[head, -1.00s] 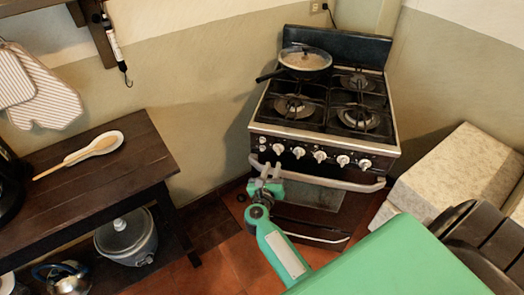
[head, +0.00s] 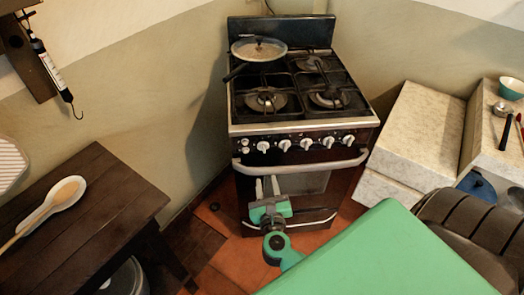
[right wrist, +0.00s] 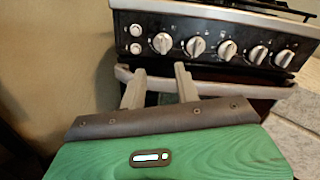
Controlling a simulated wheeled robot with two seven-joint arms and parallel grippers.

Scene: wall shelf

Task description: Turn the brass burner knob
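The stove (head: 233,128) stands against the wall with a row of several pale, silvery knobs on its black front panel. The leftmost knob (head: 263,146) and the middle knob (head: 306,144) show clearly; none looks distinctly brass. In the right wrist view, the leftmost knob (right wrist: 162,43) is above the fingers, with the other knobs to its right. My right gripper (head: 267,184) is in front of the oven door, below the knob row and the handle. Its two fingers (right wrist: 158,72) are apart with nothing between them, touching no knob. My left gripper is out of view.
The oven handle (head: 300,163) runs across below the knobs. A lidded pan (head: 259,49) sits on the back left burner. A dark wooden table (head: 110,205) is at left, a pale stone counter (head: 415,125) at right. Floor shows between table and stove.

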